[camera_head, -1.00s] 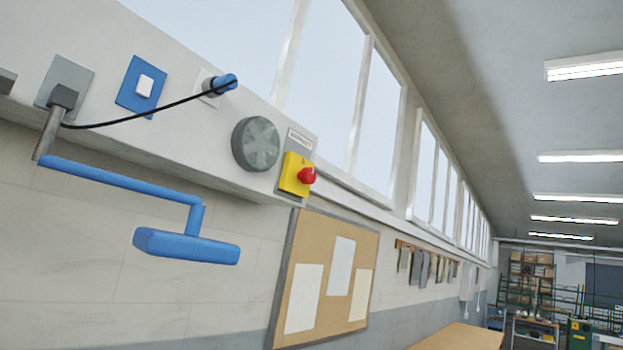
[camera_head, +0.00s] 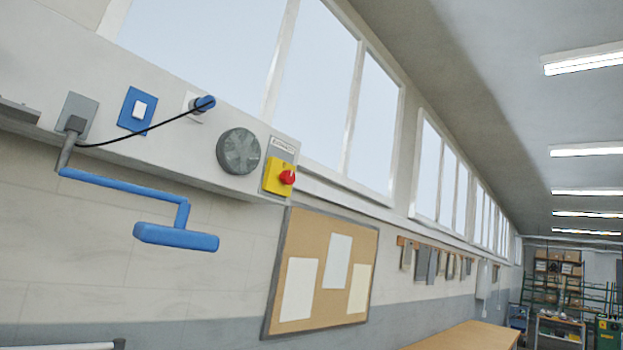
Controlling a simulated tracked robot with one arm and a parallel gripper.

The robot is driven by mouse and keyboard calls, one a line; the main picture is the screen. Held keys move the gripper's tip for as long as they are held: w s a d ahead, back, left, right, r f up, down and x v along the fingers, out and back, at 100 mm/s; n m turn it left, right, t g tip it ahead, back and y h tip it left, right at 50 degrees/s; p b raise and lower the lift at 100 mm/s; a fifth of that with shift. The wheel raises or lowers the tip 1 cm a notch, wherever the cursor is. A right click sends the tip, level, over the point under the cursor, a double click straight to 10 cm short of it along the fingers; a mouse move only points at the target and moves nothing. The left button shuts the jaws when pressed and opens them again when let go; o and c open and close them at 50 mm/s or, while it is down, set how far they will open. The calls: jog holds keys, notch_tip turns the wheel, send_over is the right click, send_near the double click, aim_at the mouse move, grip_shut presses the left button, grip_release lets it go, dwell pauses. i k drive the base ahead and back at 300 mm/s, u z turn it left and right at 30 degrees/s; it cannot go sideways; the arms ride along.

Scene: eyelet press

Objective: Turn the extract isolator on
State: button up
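A yellow box with a red knob (camera_head: 279,177) sits at the right end of the pale wall trunking, left of centre in the head view. It looks like the isolator. A small label plate (camera_head: 283,147) is above it, its lettering too small to read surely. The red knob sticks out to the right; I cannot tell its switch position. My gripper is not in view, and nothing touches the knob.
A corkboard (camera_head: 321,270) hangs below. A wooden bench top (camera_head: 467,336) is lower right.

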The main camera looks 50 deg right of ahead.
aim_at(287, 177)
jog(key=k, duration=0.65)
jog(key=z, duration=0.7)
jog(key=i, duration=1.05)
jog(key=z, duration=0.75)
jog(key=i, duration=1.9)
jog(key=u, duration=0.3)
